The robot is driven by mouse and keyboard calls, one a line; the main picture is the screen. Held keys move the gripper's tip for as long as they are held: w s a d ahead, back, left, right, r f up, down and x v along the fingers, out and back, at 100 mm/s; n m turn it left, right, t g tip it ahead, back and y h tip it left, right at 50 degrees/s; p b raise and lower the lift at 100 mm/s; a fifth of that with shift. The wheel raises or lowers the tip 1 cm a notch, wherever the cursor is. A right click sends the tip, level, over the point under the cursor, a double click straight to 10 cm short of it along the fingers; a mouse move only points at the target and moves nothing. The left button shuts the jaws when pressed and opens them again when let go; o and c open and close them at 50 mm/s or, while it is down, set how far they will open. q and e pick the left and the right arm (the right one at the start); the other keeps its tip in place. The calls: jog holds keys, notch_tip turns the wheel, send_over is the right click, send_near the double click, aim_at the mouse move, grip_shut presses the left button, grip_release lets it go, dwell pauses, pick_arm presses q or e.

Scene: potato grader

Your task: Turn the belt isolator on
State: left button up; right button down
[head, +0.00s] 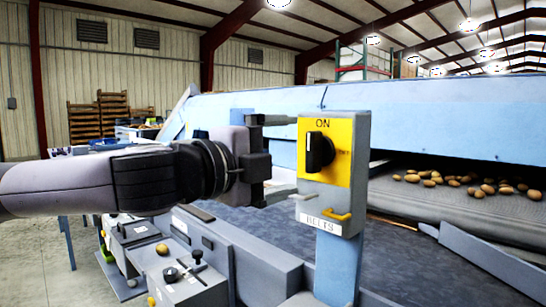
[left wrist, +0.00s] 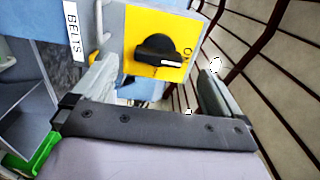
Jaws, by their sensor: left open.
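The belt isolator is a black rotary knob (head: 320,152) on a yellow plate (head: 341,172), with ON printed at its top. It is on the front of a grey box (head: 362,150) labelled BELTS. The knob (left wrist: 156,51) and its yellow plate also show in the left wrist view. Its white mark points right and slightly down there, roughly to the ON side; I cannot tell its exact setting. My left gripper (head: 284,157) is open just left of the box, its fingers apart and empty. In the wrist view the knob appears between the two fingers (left wrist: 155,88), not visibly touched. My right gripper is out of view.
A yellow handle (head: 337,214) and a pale bar (head: 302,196) stick out below the plate. Potatoes (head: 470,184) lie on the dark conveyor at right. Grey control boxes (head: 180,280) stand below my left arm. Open floor is at far left.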

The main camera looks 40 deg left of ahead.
pick_arm(q)
jog(key=shift+s, duration=0.85)
